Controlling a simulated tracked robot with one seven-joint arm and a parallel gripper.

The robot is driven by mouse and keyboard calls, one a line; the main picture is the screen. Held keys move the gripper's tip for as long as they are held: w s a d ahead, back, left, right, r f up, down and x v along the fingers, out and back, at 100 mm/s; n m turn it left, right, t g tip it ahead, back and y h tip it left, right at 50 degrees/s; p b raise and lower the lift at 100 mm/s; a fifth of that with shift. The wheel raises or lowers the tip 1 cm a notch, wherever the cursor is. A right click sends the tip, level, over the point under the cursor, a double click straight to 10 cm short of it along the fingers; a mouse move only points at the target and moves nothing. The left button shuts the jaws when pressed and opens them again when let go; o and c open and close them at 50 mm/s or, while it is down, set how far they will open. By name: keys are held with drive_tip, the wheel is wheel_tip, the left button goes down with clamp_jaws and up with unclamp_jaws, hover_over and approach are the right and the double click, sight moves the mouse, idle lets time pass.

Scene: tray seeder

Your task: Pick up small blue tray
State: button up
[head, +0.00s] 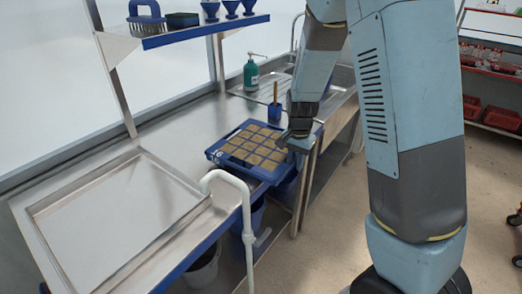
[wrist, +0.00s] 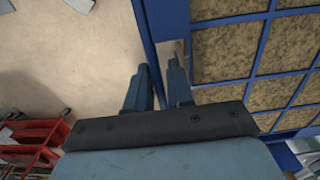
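The blue tray (head: 217,156) holds a grid of square brownish cells and lies on the steel bench near its front edge. In the wrist view its blue rim (wrist: 149,30) runs down the middle, with the cells on the right. My gripper (head: 294,144) is at the tray's right side in the head view. In the wrist view my gripper's two fingers (wrist: 160,65) sit close together, one on each side of the rim. Whether they press on it cannot be told.
A blue pot (head: 274,112) with a wooden handle stands just behind the tray, and a green pump bottle (head: 251,75) farther back. A white curved pipe (head: 245,195) rises in front of the bench. A shallow steel basin (head: 120,220) lies at left, empty.

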clamp_jaws()
idle(1.4)
